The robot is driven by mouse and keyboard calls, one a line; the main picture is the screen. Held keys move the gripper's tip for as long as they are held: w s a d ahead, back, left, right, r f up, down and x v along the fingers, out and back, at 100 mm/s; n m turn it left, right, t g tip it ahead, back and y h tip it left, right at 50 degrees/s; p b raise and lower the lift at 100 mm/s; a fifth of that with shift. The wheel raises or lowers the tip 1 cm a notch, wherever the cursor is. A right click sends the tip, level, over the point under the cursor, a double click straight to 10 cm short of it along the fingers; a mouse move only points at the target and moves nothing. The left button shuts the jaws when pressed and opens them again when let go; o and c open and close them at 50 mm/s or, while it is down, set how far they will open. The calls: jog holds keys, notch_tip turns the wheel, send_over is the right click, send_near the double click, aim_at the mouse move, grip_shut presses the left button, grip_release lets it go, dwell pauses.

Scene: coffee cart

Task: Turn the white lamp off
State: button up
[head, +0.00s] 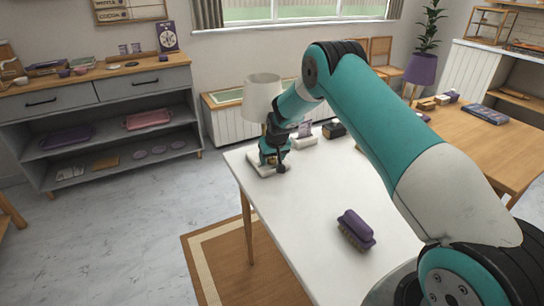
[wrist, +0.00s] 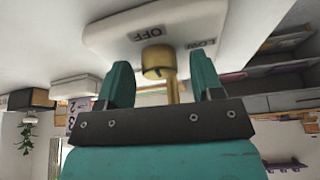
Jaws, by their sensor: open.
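The white lamp stands at the far left corner of the white table, its pale shade (head: 262,98) rising behind my arm. In the wrist view, which looks upside down, its white base (wrist: 215,22) carries the labels OFF and LOW. A brass knob (wrist: 158,60) with a narrow brass part (wrist: 172,91) extending from it sits on the base near OFF; I cannot tell its exact setting. My gripper (wrist: 160,72) is open, its teal fingers on either side of the knob with visible gaps. In the head view, my gripper (head: 272,158) is low over the base, hiding part of it.
A purple brush (head: 356,230) lies on the white table (head: 300,215). A small white box (head: 304,141) and a dark box (head: 334,130) stand just right of the lamp. The table's front left is clear. A grey shelf unit (head: 105,120) stands at left.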

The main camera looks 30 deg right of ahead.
jog(key=shift+c, duration=0.3)
jog(key=c, duration=0.8)
jog(key=shift+d+n+b, duration=0.1)
jog(key=shift+n+b, duration=0.25)
jog(key=shift+n, duration=0.15)
jog(key=shift+c, duration=0.2)
jog(key=shift+n+y, duration=0.3)
jog(key=o, duration=0.9)
jog(key=shift+r, duration=0.1)
